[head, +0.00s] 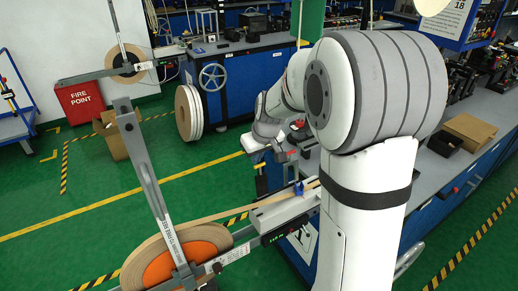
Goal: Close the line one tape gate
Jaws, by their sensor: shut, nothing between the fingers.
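The tape reel (150,262) with an orange hub stands at lower left, cut off by the bottom edge. A long grey labelled bar (148,172) rises from its hub, leaning left. A pale tape (232,211) runs from the reel to a light grey guide rail (283,213), where a small blue part (298,188) stands up. I cannot tell for sure which part is the gate, or whether it is open. My gripper (261,184) points down, shut and empty, just behind and left of the blue part. No contact shows. My arm hides the rail's right end.
A second reel with bars (124,66) stands at the back left. White rolls (188,112) and a blue workbench with a handwheel (212,77) are behind. A cardboard box (112,138) lies on the floor. A blue bench (466,172) runs along the right.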

